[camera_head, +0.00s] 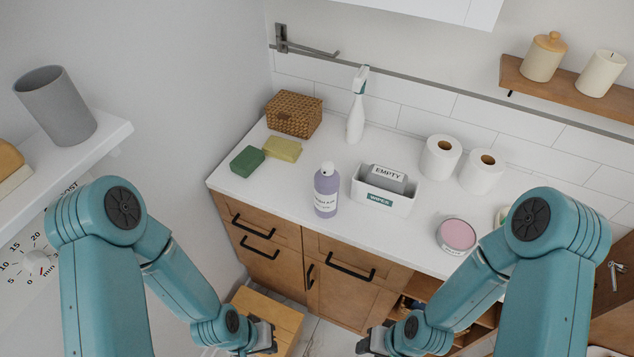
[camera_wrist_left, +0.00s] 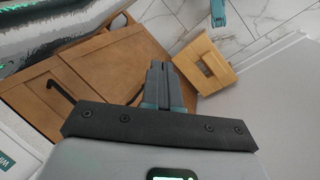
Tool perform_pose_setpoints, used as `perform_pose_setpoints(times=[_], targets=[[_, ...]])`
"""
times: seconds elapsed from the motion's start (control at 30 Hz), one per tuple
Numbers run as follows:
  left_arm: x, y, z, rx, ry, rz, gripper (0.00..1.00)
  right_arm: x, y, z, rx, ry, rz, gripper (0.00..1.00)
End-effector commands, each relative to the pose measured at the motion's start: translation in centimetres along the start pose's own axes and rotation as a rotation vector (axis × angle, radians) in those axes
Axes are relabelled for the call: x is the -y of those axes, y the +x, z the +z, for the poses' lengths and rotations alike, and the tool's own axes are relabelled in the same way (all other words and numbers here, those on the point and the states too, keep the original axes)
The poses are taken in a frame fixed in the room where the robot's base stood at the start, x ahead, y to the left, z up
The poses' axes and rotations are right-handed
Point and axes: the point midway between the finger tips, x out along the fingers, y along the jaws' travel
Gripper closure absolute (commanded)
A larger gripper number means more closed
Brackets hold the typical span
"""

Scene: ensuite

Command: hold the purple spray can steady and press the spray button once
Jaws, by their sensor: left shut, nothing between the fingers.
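The purple spray can (camera_head: 326,190) stands upright on the white counter (camera_head: 230,180), close to its front edge, with a pale cap on top. My left gripper (camera_head: 268,338) is below and in front of the counter, apart from the can. In the left wrist view its fingers (camera_wrist_left: 157,70) are together with nothing between them. My right gripper (camera_head: 366,342) is also low in front of the cabinet, to the right, apart from the can. Its fingers are too small in view to show whether they are open or shut.
A wipes box (camera_head: 385,190) stands right of the can, with toilet rolls (camera_head: 440,157) behind. A green sponge (camera_head: 247,161), yellow sponge (camera_head: 282,149), wicker basket (camera_head: 294,114) and white spray bottle (camera_head: 356,112) stand left and behind. A pink-topped tin (camera_head: 456,235) is at right.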

Motion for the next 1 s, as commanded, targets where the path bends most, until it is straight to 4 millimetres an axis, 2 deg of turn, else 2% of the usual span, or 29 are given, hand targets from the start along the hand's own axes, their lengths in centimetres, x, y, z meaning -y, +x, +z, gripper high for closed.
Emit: perform_pose_setpoints(times=[0.03, 0.13, 0.43, 0.57, 0.6, 0.7, 0.87, 1.0], targets=[[-0.3, -0.8, 0.0, 0.0, 0.0, 0.0, 1.0, 0.3, -0.8, 0.0, 0.0, 0.0, 0.0, 0.57], [-0.5, -1.3, 0.0, 0.0, 0.0, 0.0, 1.0, 0.5, -1.3, 0.0, 0.0, 0.0, 0.0, 0.57], [-0.5, -1.3, 0.0, 0.0, 0.0, 0.0, 1.0, 0.5, -1.3, 0.0, 0.0, 0.0, 0.0, 0.57], [-0.5, -1.3, -0.5, -0.023, -0.01, 0.002, 0.58, 0.5, -1.3, 0.0, 0.0, 0.0, 0.0, 0.57], [-0.7, -1.3, -1.0, -0.049, 0.005, 0.012, 0.45, 0.5, -1.3, 0.0, 0.0, 0.0, 0.0, 0.57], [-1.7, -1.4, -3.8, -0.15, 0.075, 0.056, 0.16, 0.5, -1.3, 0.0, 0.0, 0.0, 0.0, 0.57], [-4.7, -2.2, -10.7, -0.385, 0.259, 0.174, 0.16, 0.3, -0.9, 0.0, 0.0, 0.0, 0.0, 0.57], [-7.8, -3.7, -16.8, -0.616, 0.456, 0.304, 0.16, -0.2, 0.5, 0.0, 0.0, 0.0, 0.0, 0.57]])
